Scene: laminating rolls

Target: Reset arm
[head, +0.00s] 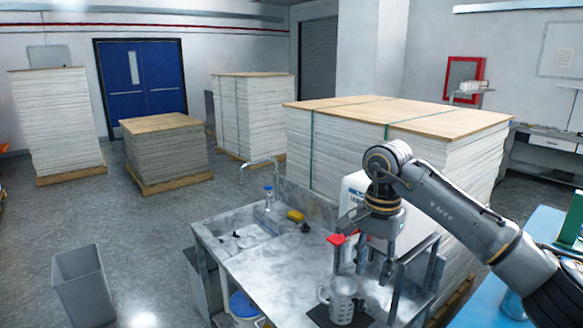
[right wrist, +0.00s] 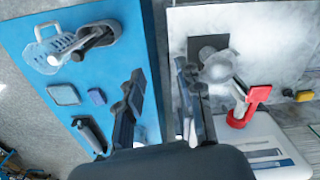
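My right arm comes in from the right side of the head view. My right gripper (head: 375,265) points down beside the white machine, above the metal sink table (head: 285,270). In the right wrist view its two dark fingers (right wrist: 160,95) are wide apart with nothing between them. They show over the gap between the blue table (right wrist: 30,95) and the sink table (right wrist: 275,25). My left gripper and arm are not in view.
A grey measuring jug (head: 342,300) stands on a dark mat. The white machine (head: 353,195) has a red part (head: 336,239) close to my right gripper. Tall board stacks (head: 400,110) stand behind. A grey bin (head: 83,288) stands at left on open floor.

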